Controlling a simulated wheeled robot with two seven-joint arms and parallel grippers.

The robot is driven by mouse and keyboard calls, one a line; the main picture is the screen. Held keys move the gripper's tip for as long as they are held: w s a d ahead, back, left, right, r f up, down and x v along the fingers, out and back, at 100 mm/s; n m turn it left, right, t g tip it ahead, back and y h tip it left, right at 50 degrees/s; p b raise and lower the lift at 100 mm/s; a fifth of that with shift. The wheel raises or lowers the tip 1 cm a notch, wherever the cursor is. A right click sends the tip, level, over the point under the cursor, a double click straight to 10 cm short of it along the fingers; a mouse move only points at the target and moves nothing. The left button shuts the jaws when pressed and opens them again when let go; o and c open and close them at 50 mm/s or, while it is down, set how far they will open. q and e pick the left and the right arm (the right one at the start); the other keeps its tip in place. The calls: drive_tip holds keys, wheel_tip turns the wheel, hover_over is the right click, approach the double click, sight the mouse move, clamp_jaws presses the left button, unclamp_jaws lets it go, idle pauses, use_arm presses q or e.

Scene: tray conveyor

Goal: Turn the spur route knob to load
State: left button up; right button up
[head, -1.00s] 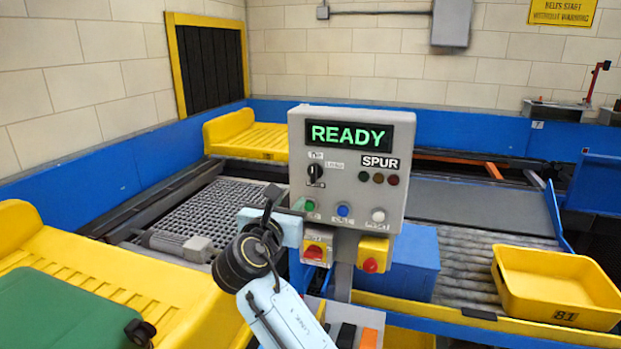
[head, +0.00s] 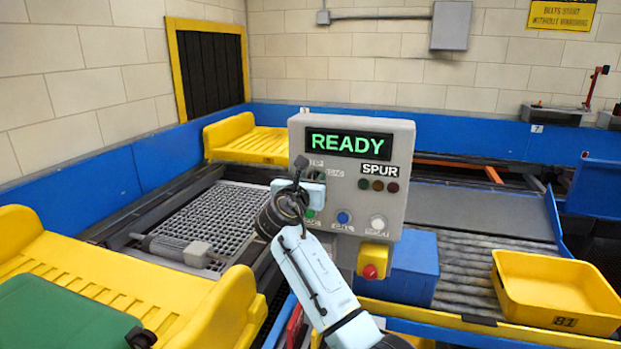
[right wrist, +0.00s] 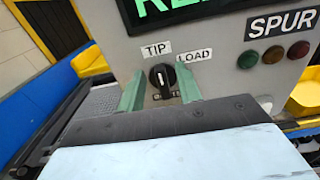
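The spur route knob (right wrist: 162,77) is a black rotary knob on the grey control box (head: 400,135). In the right wrist view it stands roughly upright, with the TIP label (right wrist: 156,49) at its upper left and the LOAD label (right wrist: 194,56) at its upper right. My right gripper (right wrist: 160,88) is open, with one green finger on each side of the knob and gaps between. In the head view my right gripper (head: 316,178) is in front of the box and mostly hides the knob. My left gripper is not in view.
The display (head: 348,143) reads READY. Indicator lamps sit below the SPUR label (head: 380,170); green, blue (head: 344,217) and white (head: 377,222) buttons are lower. A red button on a yellow housing (head: 371,262) hangs below. A yellow tray (head: 555,285) stands right.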

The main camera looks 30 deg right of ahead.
drive_tip(key=shift+d, duration=0.1)
clamp_jaws()
